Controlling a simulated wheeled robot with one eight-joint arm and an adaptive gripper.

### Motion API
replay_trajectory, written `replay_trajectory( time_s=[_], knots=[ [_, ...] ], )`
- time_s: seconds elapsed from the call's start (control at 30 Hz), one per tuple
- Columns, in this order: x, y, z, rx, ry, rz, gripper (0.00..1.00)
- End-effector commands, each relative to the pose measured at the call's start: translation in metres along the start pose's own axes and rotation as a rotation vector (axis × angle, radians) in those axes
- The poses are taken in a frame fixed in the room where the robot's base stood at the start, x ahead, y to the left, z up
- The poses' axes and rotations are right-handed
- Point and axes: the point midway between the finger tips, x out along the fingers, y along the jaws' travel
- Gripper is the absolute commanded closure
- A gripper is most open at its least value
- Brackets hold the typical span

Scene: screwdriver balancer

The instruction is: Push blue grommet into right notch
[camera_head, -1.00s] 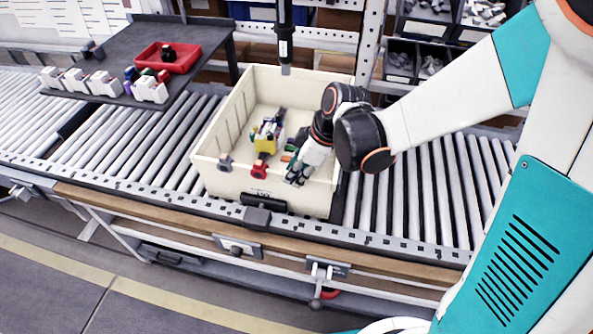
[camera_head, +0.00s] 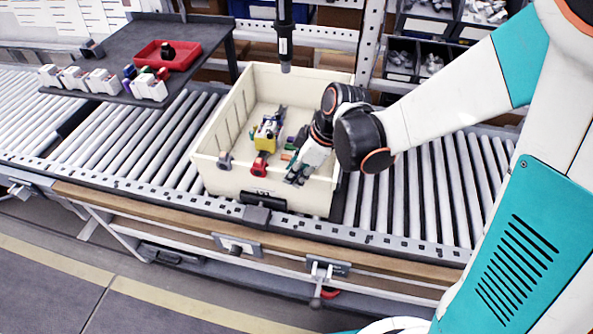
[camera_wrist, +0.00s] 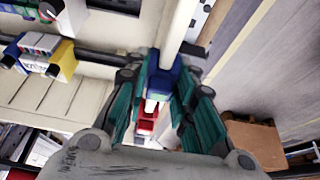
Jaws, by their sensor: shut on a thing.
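The blue grommet (camera_wrist: 160,80) sits between my gripper's teal fingers in the wrist view, in line with the cream crate's wall rim (camera_wrist: 180,28). My gripper (camera_head: 295,175) is shut on it at the right part of the crate's front wall (camera_head: 285,199). The fingers hide the right notch, so I cannot tell how deep the grommet sits. A red grommet (camera_head: 260,167) sits at the middle of that wall and shows beyond the fingers in the wrist view (camera_wrist: 147,118). A grey grommet (camera_head: 225,161) sits at its left.
A yellow-bodied tool (camera_head: 266,135) lies inside the crate, close to my gripper. A black hanging tool (camera_head: 285,40) is above the crate's back. A dark shelf (camera_head: 115,72) at left carries a red tray (camera_head: 177,57) and white holders. Rollers (camera_head: 440,190) right of the crate are clear.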

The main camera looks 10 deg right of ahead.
Motion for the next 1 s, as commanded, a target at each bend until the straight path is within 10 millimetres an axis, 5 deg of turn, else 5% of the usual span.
replay_trajectory(
  time_s=[0.7,0.73,0.8,1.0],
  knots=[
    [0.0011,0.0004,0.0002,0.0,0.001,0.0,1.0],
    [0.0011,0.0004,0.0002,0.0,0.001,0.0,0.72],
    [0.0012,0.0003,0.0003,0.0,0.001,0.0,0.56],
    [0.0013,0.0002,0.0004,0.0,0.0,0.0,0.53]
  ],
)
